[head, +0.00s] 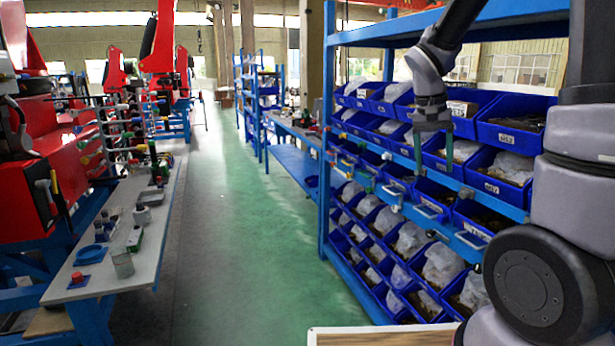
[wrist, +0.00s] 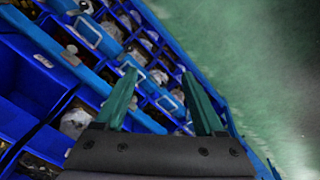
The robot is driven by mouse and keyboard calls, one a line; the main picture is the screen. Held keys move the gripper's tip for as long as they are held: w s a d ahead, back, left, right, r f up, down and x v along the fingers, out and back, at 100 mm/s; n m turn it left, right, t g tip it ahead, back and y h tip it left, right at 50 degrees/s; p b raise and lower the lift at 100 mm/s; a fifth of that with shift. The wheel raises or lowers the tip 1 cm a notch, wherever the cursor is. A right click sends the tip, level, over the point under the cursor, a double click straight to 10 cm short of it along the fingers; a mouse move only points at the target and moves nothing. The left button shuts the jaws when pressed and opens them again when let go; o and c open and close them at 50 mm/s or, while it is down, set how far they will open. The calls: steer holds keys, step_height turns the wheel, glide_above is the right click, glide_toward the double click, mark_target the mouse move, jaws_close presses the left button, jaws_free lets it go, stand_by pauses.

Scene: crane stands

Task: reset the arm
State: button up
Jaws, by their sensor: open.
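My gripper (head: 434,140) hangs in front of the blue shelf rack at the right of the head view, fingers pointing down. Its two green fingers are apart with nothing between them, as the wrist view (wrist: 165,95) also shows. My arm reaches in from the right side of the head view. Blue bins (head: 484,174) with bagged parts stand behind the gripper. I cannot tell whether the fingers touch the rack.
A green floor aisle (head: 240,230) lies clear in the middle. The rack's blue post (head: 325,150) stands left of my gripper.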

steer(key=s+a+r+t+y, duration=0.2)
steer(key=s+r+t, duration=0.1)
steer(key=s+r, duration=0.3)
steer(key=s+a+r+n+t+y, duration=0.1)
steer(key=s+a+r+t+y, duration=0.1)
steer(key=s+r, duration=0.5)
steer(key=shift+s+a+t, duration=0.65)
steer(key=shift+s+t, duration=0.15)
steer(key=shift+s, duration=0.25)
